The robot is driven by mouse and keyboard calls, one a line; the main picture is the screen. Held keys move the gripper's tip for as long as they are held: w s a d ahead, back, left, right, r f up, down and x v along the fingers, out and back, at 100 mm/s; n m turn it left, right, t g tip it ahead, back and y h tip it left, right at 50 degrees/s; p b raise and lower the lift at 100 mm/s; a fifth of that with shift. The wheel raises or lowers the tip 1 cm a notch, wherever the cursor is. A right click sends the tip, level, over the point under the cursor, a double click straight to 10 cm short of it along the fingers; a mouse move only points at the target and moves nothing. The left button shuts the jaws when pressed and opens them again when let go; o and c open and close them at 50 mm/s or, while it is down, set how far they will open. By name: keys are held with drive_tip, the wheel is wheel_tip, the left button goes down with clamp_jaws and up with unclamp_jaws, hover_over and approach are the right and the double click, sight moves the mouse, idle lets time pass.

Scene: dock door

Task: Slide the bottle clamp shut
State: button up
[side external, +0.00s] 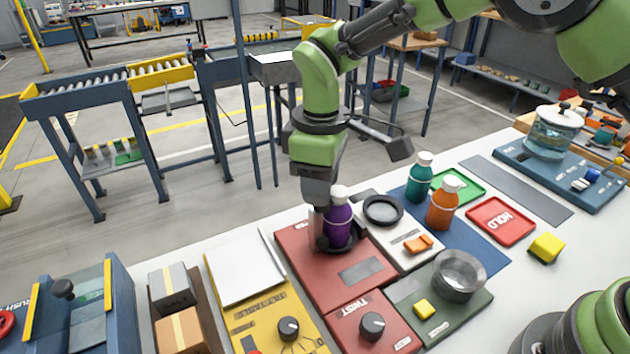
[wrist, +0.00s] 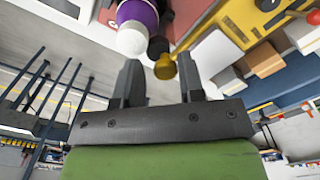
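A purple bottle (side external: 339,222) with a white cap stands upright on a red panel (side external: 318,268) in the side view. In the wrist view the bottle (wrist: 138,14) is at the top, its white cap towards my gripper. A dark holder (side external: 347,246), seemingly the clamp, shows around the bottle's foot, partly hidden. In the wrist view a gold knob (wrist: 165,67) on a dark part (wrist: 158,47) lies between my fingertips in the picture; I cannot tell whether they touch it. My gripper (side external: 319,228) points down just left of the bottle. Its fingers (wrist: 158,62) are apart.
A white panel with a black ring (side external: 383,210) stands right of the bottle. Teal (side external: 419,178) and orange (side external: 443,204) bottles stand on a blue mat. A TWIST panel with a dark knob (side external: 373,325) is in front; a yellow panel (side external: 262,315) lies to the left.

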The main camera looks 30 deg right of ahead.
drive_tip(key=shift+o, duration=0.9)
drive_tip(key=shift+a, duration=0.1)
drive_tip(key=shift+r, duration=0.3)
wheel_tip(320, 180, up, 9)
drive_tip(key=shift+r, duration=0.2)
